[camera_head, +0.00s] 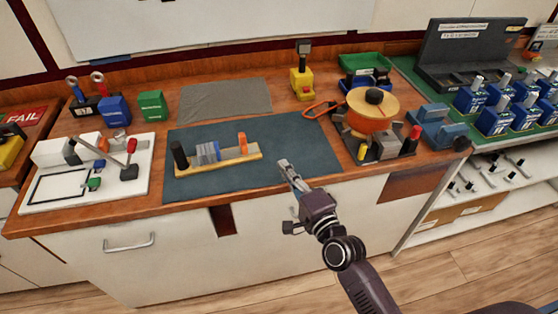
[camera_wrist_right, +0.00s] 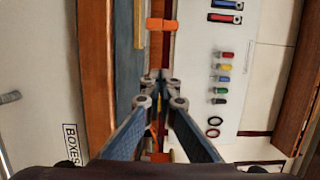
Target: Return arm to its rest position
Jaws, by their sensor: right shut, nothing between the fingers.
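My right gripper (camera_head: 284,167) is shut and empty, above the front edge of the workbench, beside the right part of the dark blue mat (camera_head: 300,140). Its arm comes up from the lower right. In the right wrist view the two fingers (camera_wrist_right: 160,88) meet at their tips with nothing between them. A wooden rail (camera_head: 222,162) on the mat carries a black end piece, grey-blue breakers (camera_head: 207,152) and an upright orange piece (camera_head: 242,142), to the left of the gripper and apart from it. My left gripper is not in view.
A fixture with an orange round body (camera_head: 368,112) stands right of the mat. A white board with levers (camera_head: 60,196) lies at the left. A yellow button box (camera_head: 301,84) and green bin (camera_head: 365,63) stand behind. Open floor lies in front of the bench.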

